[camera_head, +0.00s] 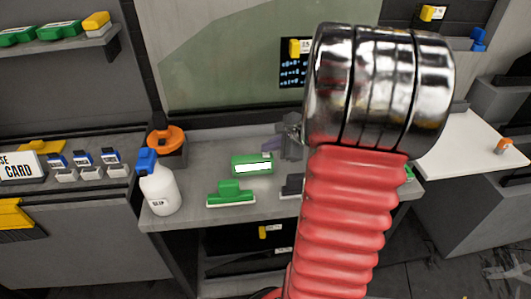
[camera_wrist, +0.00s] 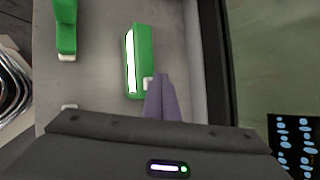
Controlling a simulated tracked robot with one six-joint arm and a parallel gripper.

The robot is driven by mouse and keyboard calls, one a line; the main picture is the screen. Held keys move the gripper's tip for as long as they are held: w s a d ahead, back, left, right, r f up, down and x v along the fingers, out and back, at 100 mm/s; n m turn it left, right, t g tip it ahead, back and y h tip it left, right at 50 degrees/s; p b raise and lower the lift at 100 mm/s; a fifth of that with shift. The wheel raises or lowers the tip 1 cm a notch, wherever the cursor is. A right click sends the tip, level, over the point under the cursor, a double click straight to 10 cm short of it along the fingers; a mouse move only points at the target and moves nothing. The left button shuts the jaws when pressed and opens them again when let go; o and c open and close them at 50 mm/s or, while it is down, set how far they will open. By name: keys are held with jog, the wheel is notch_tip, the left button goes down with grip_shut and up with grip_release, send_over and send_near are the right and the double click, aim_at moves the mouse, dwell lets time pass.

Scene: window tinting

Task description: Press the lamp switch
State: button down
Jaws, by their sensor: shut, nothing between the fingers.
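A green lamp block with a bright white bar (camera_head: 252,167) lies on the grey workbench. It also shows in the wrist view (camera_wrist: 139,60). A small pale square, which looks like its switch (camera_wrist: 147,83), sits at the end of the lamp nearest my gripper; it shows small in the head view (camera_head: 267,155). My gripper (camera_wrist: 161,78) is shut and empty, its purple-grey fingertips right beside the pale square. In the head view my gripper (camera_head: 268,144) is partly hidden by my arm. I cannot tell whether the tips touch the square.
A greenish glass pane (camera_head: 220,60) rises behind. My arm hides the bench's right part.

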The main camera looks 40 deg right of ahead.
aim_at(269, 155)
jog(key=shift+f, duration=0.15)
jog(key=shift+s+f, duration=0.1)
jog(key=shift+f, duration=0.2)
dwell(0.3)
jog(key=shift+r, duration=3.5)
